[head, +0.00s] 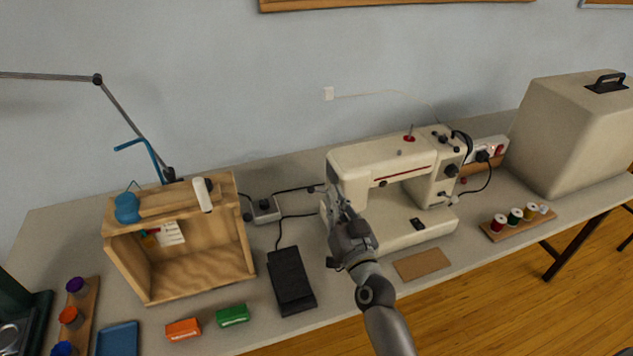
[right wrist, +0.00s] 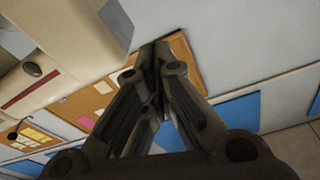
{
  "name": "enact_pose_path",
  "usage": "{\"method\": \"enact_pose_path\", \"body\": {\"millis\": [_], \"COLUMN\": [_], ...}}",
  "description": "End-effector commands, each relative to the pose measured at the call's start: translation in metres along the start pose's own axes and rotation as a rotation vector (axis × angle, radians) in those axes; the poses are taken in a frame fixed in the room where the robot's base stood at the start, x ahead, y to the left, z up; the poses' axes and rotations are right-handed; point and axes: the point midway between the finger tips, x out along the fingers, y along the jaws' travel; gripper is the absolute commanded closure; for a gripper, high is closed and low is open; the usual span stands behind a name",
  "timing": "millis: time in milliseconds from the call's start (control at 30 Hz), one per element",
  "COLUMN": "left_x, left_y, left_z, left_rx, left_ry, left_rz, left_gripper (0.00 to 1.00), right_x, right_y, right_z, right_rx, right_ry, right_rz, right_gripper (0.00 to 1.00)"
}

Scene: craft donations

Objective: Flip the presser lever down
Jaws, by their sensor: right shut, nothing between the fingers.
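The cream sewing machine (head: 375,158) stands on the table, its needle end at the left. My right gripper (head: 334,188) is in front of that needle end, with its fingers pointing up and nothing held. In the right wrist view the closed fingers (right wrist: 160,52) are seen beside the machine's head (right wrist: 60,45), with a gap in the picture between them. The presser lever cannot be made out in either view; my gripper covers part of the needle end in the head view. My left gripper is not in view.
A wooden box (head: 200,272), a black foot pedal (head: 290,280) and a green block (head: 233,315) lie left of my right arm. A brown card (head: 422,264) lies in front of the machine. A spool rack (head: 518,224) and a beige case (head: 570,130) stand at right.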

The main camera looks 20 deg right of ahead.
Motion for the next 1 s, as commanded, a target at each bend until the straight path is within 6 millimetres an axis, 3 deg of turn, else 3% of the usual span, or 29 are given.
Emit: {"method": "enact_pose_path", "body": {"millis": [333,867,1000], "left_x": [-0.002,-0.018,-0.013], "left_y": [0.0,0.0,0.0], "left_z": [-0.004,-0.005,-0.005], "left_rx": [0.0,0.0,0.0], "left_ry": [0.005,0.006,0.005], "left_rz": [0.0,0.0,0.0], "left_gripper": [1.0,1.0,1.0], "right_x": [0.007,0.099,0.093], "right_y": [-0.001,-0.001,0.001], "right_z": [-0.001,-0.001,0.023], "right_rx": [-0.001,-0.002,-0.005], "right_ry": [-0.001,-0.002,-0.008], "right_rz": [-0.002,-0.003,-0.003], "right_gripper": [1.0,1.0,1.0]}}
